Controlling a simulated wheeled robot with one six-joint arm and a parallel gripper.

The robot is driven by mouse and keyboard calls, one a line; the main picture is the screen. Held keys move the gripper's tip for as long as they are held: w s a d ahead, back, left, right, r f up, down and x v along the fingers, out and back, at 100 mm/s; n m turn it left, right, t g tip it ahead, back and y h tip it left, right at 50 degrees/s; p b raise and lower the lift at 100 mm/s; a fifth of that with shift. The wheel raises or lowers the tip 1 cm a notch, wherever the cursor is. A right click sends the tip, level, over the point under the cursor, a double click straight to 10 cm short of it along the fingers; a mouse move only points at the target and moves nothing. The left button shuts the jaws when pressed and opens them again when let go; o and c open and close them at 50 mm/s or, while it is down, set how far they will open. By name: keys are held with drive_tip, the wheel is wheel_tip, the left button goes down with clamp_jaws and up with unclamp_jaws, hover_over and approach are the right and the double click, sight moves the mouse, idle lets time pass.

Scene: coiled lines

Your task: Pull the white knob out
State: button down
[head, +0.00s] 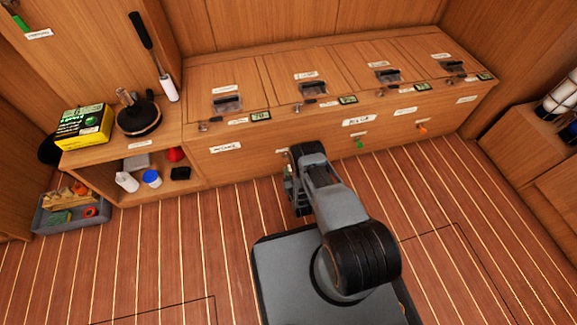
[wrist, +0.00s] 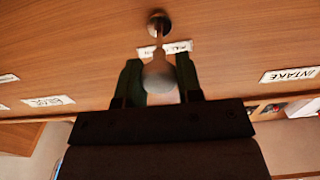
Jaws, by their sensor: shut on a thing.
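The white knob (wrist: 160,76) shows in the wrist view as a pale rounded piece between my two fingers. A thin pale stem runs from it to a round metal fitting (wrist: 159,23) on the wooden front panel. My gripper (wrist: 161,82) is shut on the knob, with a dark green finger on each side. In the head view my arm reaches to the panel's front, and the knob is hidden behind it. A green knob (head: 360,143) and an orange knob (head: 422,128) sit on the same panel to the right.
Labels mark the panel, one reading INTAKE (wrist: 289,75). Latched lids (head: 227,103) line the bench top. At the left are a shelf with a yellow box (head: 84,127) and a grey bin (head: 70,211) on the floor. The striped floor (head: 210,250) is mostly clear.

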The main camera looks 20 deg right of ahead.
drive_tip(key=shift+s, duration=0.1)
drive_tip(key=c, duration=0.8)
unclamp_jaws()
